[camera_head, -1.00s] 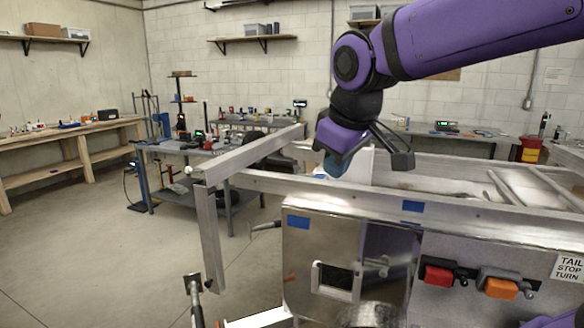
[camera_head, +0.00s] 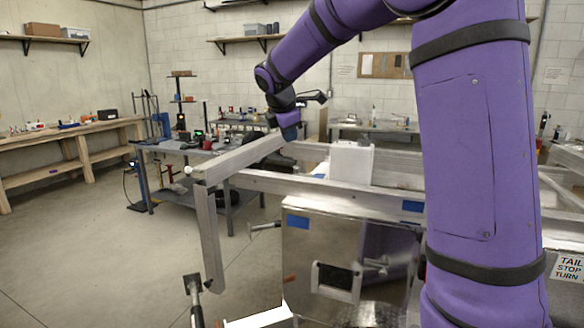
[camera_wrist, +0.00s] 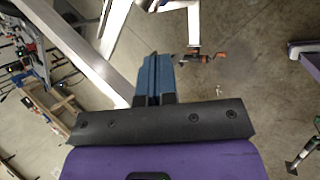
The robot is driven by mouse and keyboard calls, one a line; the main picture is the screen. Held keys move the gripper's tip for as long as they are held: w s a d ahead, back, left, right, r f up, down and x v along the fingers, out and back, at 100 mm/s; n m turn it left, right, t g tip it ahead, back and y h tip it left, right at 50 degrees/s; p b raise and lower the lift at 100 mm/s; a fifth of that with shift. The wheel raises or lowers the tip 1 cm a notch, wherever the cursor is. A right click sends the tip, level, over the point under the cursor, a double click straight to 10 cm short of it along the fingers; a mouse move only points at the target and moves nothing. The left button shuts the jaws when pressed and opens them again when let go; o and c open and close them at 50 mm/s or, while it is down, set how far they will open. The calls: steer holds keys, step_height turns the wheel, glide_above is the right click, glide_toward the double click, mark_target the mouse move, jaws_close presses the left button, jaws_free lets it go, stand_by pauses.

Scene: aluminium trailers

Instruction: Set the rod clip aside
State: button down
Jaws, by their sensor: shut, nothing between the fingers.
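I cannot make out a rod clip for certain in either view. My gripper (camera_head: 289,131) is at the upper middle of the head view, above the far end of the trailer's aluminium rail. In the wrist view its blue fingers (camera_wrist: 154,80) are together with nothing between them. A small dark and orange fitting (camera_wrist: 198,56) shows beyond the fingertips in the wrist view, apart from them; I cannot tell whether it is the clip.
The aluminium trailer frame (camera_head: 235,158) spans the middle. A metal box (camera_head: 320,240) and a white block (camera_head: 351,163) are on the trailer. A grey workbench (camera_head: 170,147) stands behind. Open concrete floor (camera_head: 90,250) lies at left.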

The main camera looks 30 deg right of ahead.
steer(key=w+d+f+n+h, duration=0.1)
steer(key=w+d+f+n, duration=0.1)
steer(key=w, duration=0.6)
steer(key=w+d+f+n+h, duration=0.1)
steer(key=w+d+f+n, duration=0.1)
steer(key=w+f+n, duration=0.3)
step_height(320, 180, down, 2)
steer(key=w, duration=0.3)
steer(key=shift+n, duration=0.3)
glide_toward(296, 172)
steer(key=f, duration=0.3)
steer(key=shift+a+f, duration=0.2)
steer(key=shift+f, duration=0.2)
steer(key=shift+w+d+f, duration=0.1)
steer(key=shift+w+d, duration=0.2)
steer(key=shift+d, duration=0.2)
steer(key=shift+w+d+f, duration=0.1)
steer(key=shift+w+d, duration=0.15)
steer(key=shift+d, duration=0.3)
steer(key=shift+w+d+f, duration=0.1)
steer(key=shift+w+d, duration=0.3)
steer(key=shift+d, duration=0.2)
steer(key=shift+w+m+g, duration=0.2)
steer(key=shift+m+g, duration=0.1)
steer(key=shift+m, duration=0.1)
